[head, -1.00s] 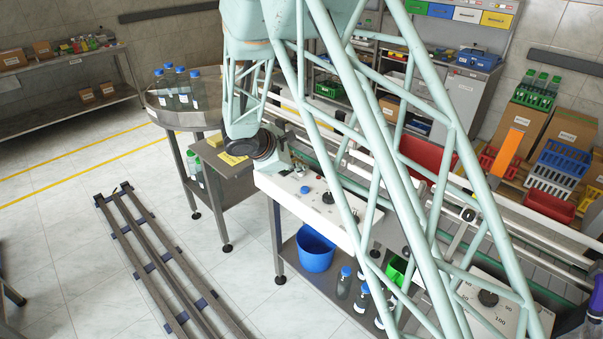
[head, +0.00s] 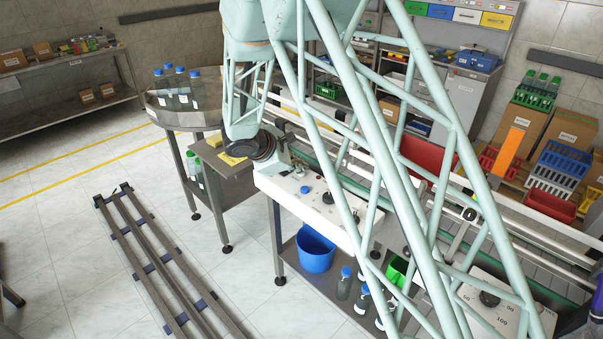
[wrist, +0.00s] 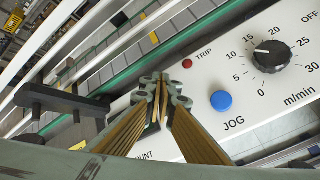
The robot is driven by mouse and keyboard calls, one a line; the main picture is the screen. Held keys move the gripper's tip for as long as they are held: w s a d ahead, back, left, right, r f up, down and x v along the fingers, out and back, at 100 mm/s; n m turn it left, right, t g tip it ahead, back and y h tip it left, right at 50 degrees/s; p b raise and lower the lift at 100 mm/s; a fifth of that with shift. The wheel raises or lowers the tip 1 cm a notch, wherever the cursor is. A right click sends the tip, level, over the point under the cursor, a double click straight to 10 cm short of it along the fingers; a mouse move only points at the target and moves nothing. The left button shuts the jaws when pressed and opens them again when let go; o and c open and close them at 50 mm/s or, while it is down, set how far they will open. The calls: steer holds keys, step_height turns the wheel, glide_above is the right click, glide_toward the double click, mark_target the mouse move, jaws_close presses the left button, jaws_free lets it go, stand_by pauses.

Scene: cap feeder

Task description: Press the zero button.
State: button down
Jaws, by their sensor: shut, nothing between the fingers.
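No button marked zero is readable in either view. In the wrist view a white control panel (wrist: 215,65) carries a blue button (wrist: 221,100) marked JOG, a small red TRIP light (wrist: 187,63) and a black speed dial (wrist: 270,56). A label ending in "UNT" is partly covered by my gripper, and anything beside it is hidden. My gripper (wrist: 163,82) is shut and empty, over the panel's left part, left of the JOG button. Whether it touches the panel cannot be told. In the head view the same blue button (head: 305,189) shows; the fingertips are hidden there.
A black bracket (wrist: 65,100) stands left of my gripper in the wrist view. A conveyor (wrist: 125,40) with a green edge runs behind the panel. In the head view a blue bucket (head: 315,250) and several bottles (head: 344,285) stand below the panel.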

mark_target(302, 174)
steer(key=shift+r, duration=0.1)
stand_by(0.4)
steer(key=shift+r, duration=0.65)
steer(key=shift+r+p, duration=0.15)
steer(key=shift+p, duration=0.15)
steer(key=shift+r+p, duration=1)
steer(key=shift+r, duration=1.4)
